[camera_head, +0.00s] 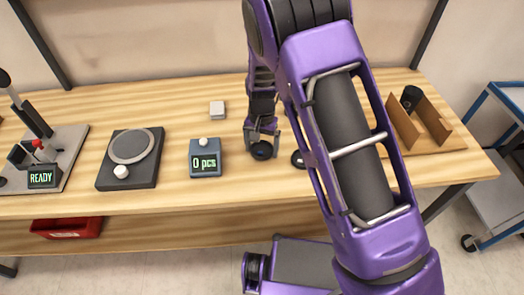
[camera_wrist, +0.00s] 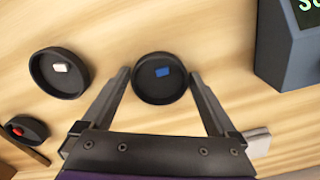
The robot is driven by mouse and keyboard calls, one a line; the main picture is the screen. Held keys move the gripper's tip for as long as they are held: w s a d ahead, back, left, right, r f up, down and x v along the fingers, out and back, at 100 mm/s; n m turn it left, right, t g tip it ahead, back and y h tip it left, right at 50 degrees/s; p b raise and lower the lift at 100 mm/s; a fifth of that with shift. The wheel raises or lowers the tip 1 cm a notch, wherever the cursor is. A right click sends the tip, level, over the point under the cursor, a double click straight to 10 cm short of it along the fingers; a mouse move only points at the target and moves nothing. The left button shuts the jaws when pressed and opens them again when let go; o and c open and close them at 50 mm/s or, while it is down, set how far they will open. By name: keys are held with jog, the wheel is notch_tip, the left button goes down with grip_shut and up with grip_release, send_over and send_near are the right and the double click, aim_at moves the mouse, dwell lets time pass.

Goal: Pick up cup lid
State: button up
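A round black piece like a shallow lid, with a blue patch inside, lies on the wooden table (camera_head: 230,100). In the wrist view this lid (camera_wrist: 147,92) sits between my fingertips; it also shows in the head view (camera_head: 262,151). My gripper (camera_wrist: 160,75) is open, pointing down, with one finger on each side of the lid. Small gaps seem to show at both sides. A second round black piece (camera_wrist: 59,88) with a white patch lies to the left in the wrist view. Which of them is the cup lid is not marked. A cup is not clearly seen.
A small dark piece with a red part (camera_wrist: 27,129) lies further left in the wrist view. A counter reading "0 pcs" (camera_head: 205,160), a scale-like device (camera_head: 130,160) and a pale block (camera_head: 217,109) stand on the table.

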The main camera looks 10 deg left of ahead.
jog(key=c, duration=0.9)
